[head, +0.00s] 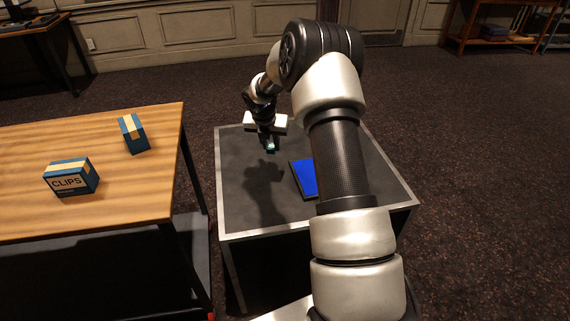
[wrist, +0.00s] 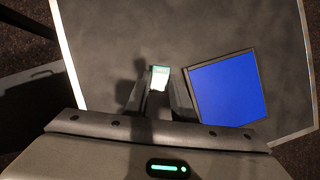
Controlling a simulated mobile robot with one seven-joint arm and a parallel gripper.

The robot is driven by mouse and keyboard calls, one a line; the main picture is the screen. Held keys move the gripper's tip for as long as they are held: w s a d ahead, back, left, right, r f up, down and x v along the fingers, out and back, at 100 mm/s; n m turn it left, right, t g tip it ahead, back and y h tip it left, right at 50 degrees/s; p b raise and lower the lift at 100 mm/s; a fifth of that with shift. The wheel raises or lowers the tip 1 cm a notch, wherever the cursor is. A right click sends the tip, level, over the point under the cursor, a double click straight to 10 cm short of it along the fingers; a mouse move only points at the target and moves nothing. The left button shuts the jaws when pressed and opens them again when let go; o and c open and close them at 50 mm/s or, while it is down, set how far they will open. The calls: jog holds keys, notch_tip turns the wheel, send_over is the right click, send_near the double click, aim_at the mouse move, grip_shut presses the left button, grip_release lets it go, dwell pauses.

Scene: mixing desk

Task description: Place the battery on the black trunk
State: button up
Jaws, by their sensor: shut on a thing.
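My gripper (head: 269,140) is shut on the battery (wrist: 160,74), a small teal and white piece between the fingertips in the wrist view. In the head view only a small teal end of the battery (head: 271,149) shows below the fingers. The black trunk (head: 240,200) is a dark box with pale metal edges, in the middle of the head view. Its top fills much of the wrist view (wrist: 110,40). The gripper is over the far part of the trunk's top. Its shadow falls on the top; whether the battery touches the surface I cannot tell.
A flat blue thing with a dark rim (wrist: 228,88) lies on the trunk, right of the gripper. A wooden table (head: 100,130) stands left, with a CLIPS box (head: 70,180) and another blue box (head: 132,134). The trunk's left and front top is clear.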

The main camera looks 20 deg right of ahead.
notch_tip(320, 180, down, 8)
jog(key=shift+f+b, duration=0.1)
jog(key=shift+b, duration=0.9)
jog(key=o, duration=1)
